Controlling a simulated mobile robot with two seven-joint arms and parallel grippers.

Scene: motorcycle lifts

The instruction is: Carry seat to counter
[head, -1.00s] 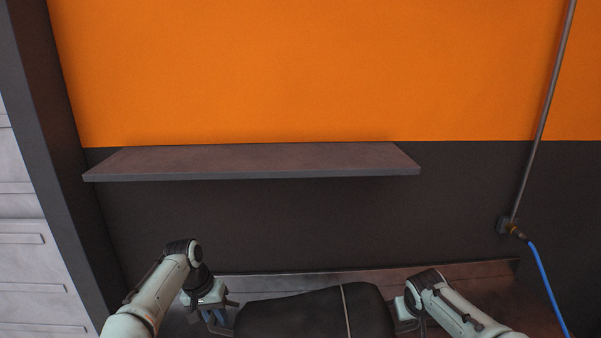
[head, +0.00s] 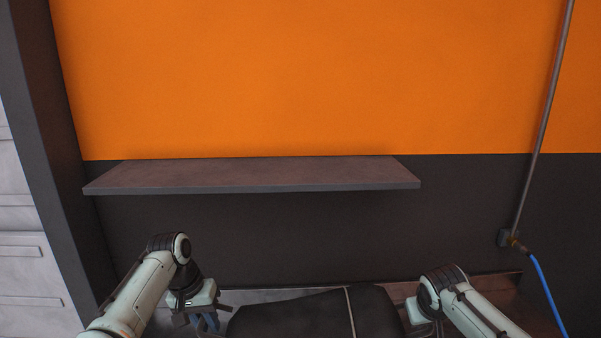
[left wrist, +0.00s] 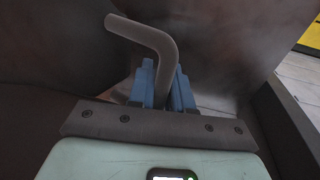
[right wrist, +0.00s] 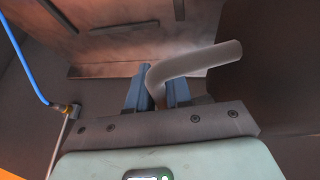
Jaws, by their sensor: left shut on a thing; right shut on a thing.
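The seat (head: 310,316) is a long black padded piece with a pale band across it, cut off by the lower edge of the head view. A grey bent handle shows in the left wrist view (left wrist: 150,40), with my left gripper (left wrist: 166,84) shut on it. Another handle shows in the right wrist view (right wrist: 205,62), with my right gripper (right wrist: 157,88) shut on it. In the head view my left gripper (head: 205,319) is at the seat's left end, my right at its right end. The brown counter (head: 485,291) shows behind the seat, against the wall; whether they touch is unclear.
A grey shelf (head: 250,177) juts from the wall above the counter. A pipe (head: 538,130) and a blue hose (head: 548,295) run down at the right. Pale drawers (head: 25,270) stand at the far left. The counter's visible right part is bare.

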